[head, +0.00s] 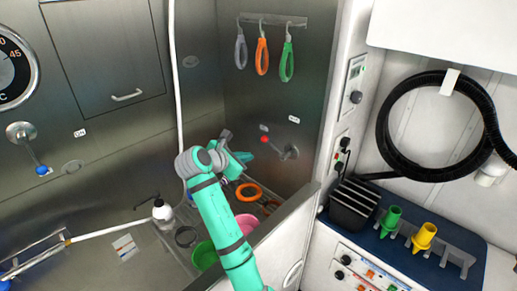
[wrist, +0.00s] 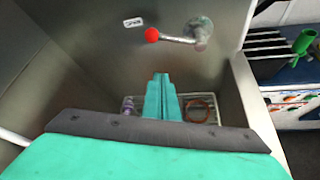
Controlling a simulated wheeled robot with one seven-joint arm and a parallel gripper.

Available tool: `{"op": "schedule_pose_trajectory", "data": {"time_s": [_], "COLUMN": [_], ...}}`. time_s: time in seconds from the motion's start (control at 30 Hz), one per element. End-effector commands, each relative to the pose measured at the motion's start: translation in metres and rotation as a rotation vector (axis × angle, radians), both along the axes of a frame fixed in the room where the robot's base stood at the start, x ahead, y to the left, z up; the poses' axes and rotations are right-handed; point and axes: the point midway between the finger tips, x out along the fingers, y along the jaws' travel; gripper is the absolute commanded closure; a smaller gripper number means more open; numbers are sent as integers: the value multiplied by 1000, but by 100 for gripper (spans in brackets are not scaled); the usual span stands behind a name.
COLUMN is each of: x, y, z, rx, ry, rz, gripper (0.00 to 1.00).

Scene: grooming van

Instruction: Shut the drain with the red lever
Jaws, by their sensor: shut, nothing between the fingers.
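The red lever (head: 264,139) is on the back right steel wall of the tub. Its metal arm runs from a round pivot at right to the red knob at left, nearly level and tipped slightly. In the wrist view the red lever (wrist: 152,35) points left from its pivot, with a small label left of the knob. My gripper (head: 246,157) is shut and empty, in front of and a little below the knob in the head view. In the wrist view my gripper (wrist: 161,78) shows below the lever, apart from it. The drain itself is not clearly seen.
A rack below holds a bottle (head: 162,211), an orange ring (head: 249,191) and green and pink bowls. Coloured loops (head: 262,56) hang above the lever. A blue-knobbed lever (head: 42,170) is on the left wall. A partition (head: 290,235) edges the tub at right.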

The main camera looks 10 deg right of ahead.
Motion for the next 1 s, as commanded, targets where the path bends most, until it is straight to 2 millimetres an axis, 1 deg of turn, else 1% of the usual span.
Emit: {"op": "schedule_pose_trajectory", "data": {"time_s": [0.33,0.47,0.57,1.0], "x": [0,5,13,65], "y": [0,-4,-11,-52], "z": [0,-4,-9,-45], "rx": [-2,-2,-2,-2], "ry": [2,3,4,4], "rz": [-1,-2,-2,-2], "gripper": [100,100,100,100]}}
